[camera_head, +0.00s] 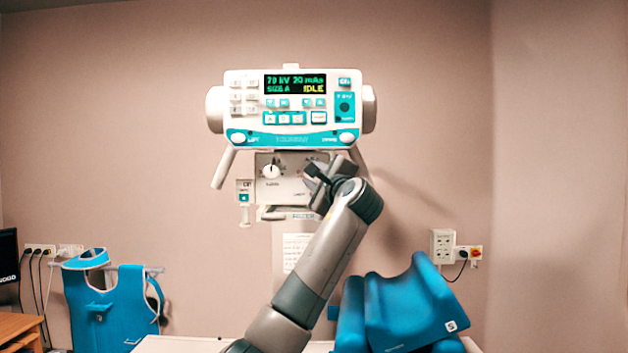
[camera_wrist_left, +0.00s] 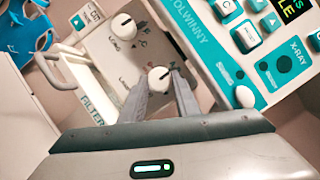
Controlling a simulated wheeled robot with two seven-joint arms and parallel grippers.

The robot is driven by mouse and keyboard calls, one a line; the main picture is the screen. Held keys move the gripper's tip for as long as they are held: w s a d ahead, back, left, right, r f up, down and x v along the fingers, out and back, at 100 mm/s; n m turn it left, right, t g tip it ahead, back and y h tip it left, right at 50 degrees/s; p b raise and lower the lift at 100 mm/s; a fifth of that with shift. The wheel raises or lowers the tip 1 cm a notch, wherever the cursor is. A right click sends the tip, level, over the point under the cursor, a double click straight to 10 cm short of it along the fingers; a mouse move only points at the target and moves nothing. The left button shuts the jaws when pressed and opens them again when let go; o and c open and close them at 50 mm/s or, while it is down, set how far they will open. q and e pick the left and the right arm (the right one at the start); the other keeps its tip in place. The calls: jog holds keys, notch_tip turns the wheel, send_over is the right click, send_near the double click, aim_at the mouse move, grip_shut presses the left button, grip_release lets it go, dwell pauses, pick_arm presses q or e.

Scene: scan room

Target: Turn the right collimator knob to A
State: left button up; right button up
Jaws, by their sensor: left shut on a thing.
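The collimator panel (camera_head: 289,190) hangs under the white and teal control unit. Its left knob (camera_head: 271,170) is white with a dark pointer line and also shows in the left wrist view (camera_wrist_left: 122,27). The right knob (camera_wrist_left: 159,79) is white and round, with a dark pointer line slanting up and right in the left wrist view. My left gripper (camera_wrist_left: 165,84) is shut on the right knob, one finger on each side. In the head view my left gripper (camera_head: 314,176) hides this knob. The small marks around it are too blurred to read. My right gripper is out of view.
The control unit (camera_head: 291,142) with a lit display reading "IDLE" sits just above the panel. A handle (camera_head: 222,168) hangs at its left. A blue cushion (camera_head: 408,308) stands at lower right, and a blue apron (camera_head: 108,305) hangs at lower left.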

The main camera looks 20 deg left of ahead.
pick_arm(q)
jog(key=shift+r+n+g, duration=0.1)
jog(key=shift+n+g, duration=0.5)
jog(key=shift+n, duration=0.8)
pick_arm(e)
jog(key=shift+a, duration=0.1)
pick_arm(q)
jog(key=o, duration=1)
jog(key=shift+o, duration=0.2)
jog(key=b+v, duration=0.8)
jog(key=v, duration=0.9)
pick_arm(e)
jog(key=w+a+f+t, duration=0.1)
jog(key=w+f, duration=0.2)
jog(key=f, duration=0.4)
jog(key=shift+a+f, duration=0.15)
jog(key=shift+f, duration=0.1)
